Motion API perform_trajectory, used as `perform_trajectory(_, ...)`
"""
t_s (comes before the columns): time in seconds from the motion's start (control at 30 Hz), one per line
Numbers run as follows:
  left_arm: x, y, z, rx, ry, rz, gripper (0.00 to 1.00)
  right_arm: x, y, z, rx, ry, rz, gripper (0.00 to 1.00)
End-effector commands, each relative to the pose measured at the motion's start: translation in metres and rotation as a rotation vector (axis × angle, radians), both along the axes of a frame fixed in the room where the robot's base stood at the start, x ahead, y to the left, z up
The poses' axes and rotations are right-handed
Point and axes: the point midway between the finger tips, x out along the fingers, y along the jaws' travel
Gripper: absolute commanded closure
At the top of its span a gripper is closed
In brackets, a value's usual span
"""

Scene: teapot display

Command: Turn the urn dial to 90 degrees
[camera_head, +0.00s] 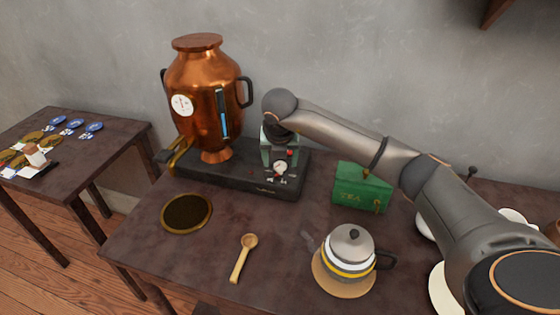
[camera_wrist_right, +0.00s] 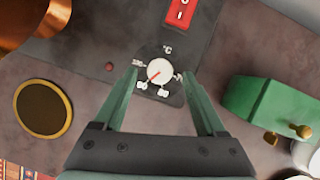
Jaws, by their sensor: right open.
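The copper urn (camera_head: 205,100) stands on a black base (camera_head: 238,176). The white urn dial (camera_head: 280,168) sits on the base's right part and also shows in the right wrist view (camera_wrist_right: 159,70). Its small red pointer mark slants to the lower left, roughly toward the 60 label; the exact reading is hard to tell. My right gripper (camera_head: 279,152) hangs above the dial. In the wrist view its green fingers (camera_wrist_right: 160,78) are apart, one to each side of the dial, with no visible contact. My left gripper is out of view.
A red switch (camera_wrist_right: 182,12) is beside the dial. A green tea box (camera_head: 362,187) stands right of the base. A teapot (camera_head: 348,252), a wooden spoon (camera_head: 243,258) and a round dark coaster (camera_head: 187,213) lie in front. A side table (camera_head: 85,170) is at left.

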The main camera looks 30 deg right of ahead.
Motion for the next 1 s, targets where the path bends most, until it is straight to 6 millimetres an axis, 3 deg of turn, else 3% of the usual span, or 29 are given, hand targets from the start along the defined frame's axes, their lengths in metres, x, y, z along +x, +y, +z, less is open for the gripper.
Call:
perform_trajectory(0.3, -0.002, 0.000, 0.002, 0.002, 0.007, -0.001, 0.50, -0.021, 0.015, 0.066, 0.000, -0.006, 0.003, 0.27)
perform_trajectory(0.5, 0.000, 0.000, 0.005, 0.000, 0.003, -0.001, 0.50, -0.031, 0.022, 0.094, 0.000, -0.004, 0.002, 0.27)
perform_trajectory(1.0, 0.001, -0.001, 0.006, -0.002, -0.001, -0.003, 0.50, -0.035, 0.024, 0.103, 0.000, -0.001, 0.001, 0.27)
